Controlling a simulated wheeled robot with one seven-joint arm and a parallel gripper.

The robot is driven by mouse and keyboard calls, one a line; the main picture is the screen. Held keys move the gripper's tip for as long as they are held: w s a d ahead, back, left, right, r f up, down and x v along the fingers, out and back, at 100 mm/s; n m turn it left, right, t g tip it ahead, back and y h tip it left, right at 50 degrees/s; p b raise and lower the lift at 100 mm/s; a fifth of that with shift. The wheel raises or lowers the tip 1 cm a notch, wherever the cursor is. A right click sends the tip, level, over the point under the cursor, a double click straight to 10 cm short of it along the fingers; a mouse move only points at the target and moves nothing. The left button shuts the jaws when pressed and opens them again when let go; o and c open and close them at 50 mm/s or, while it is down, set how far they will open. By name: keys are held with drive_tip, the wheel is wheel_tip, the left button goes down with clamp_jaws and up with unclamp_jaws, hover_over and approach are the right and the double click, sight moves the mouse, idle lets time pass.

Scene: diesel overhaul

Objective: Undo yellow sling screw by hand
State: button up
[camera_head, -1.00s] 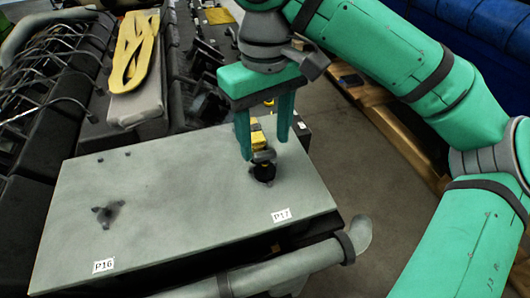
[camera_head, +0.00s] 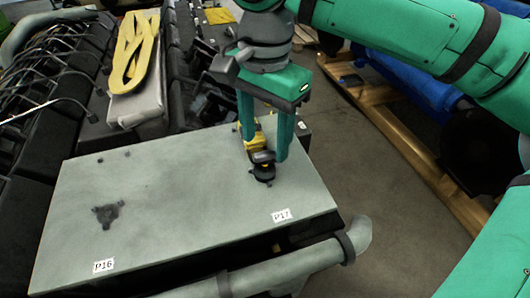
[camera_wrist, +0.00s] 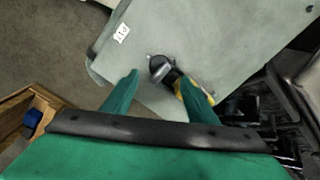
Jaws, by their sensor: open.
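The yellow sling screw (camera_head: 256,143) stands on the grey plate near the label P17. It has a yellow upper part and a dark round base (camera_head: 263,172). My gripper (camera_head: 262,150) points down over it, with one finger on each side. The jaws are open. In the wrist view the dark base of the screw (camera_wrist: 160,66) lies ahead of the fingertips, and its yellow part shows close beside the right finger. I cannot tell whether that finger touches it. My gripper also shows there (camera_wrist: 168,88).
The grey plate (camera_head: 180,200) has a dark three-lobed fitting (camera_head: 107,215) near label P16. A pipe (camera_head: 300,265) runs along its front edge. A folded yellow strap (camera_head: 134,50) lies on a grey box at the upper left. Open floor (camera_head: 400,240) lies to the right.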

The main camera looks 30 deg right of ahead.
sight(265, 153)
drive_tip(key=m, duration=0.5)
drive_tip(key=shift+m, duration=0.4)
drive_tip(key=shift+f+m, duration=0.3)
drive_tip(key=shift+f, duration=2.2)
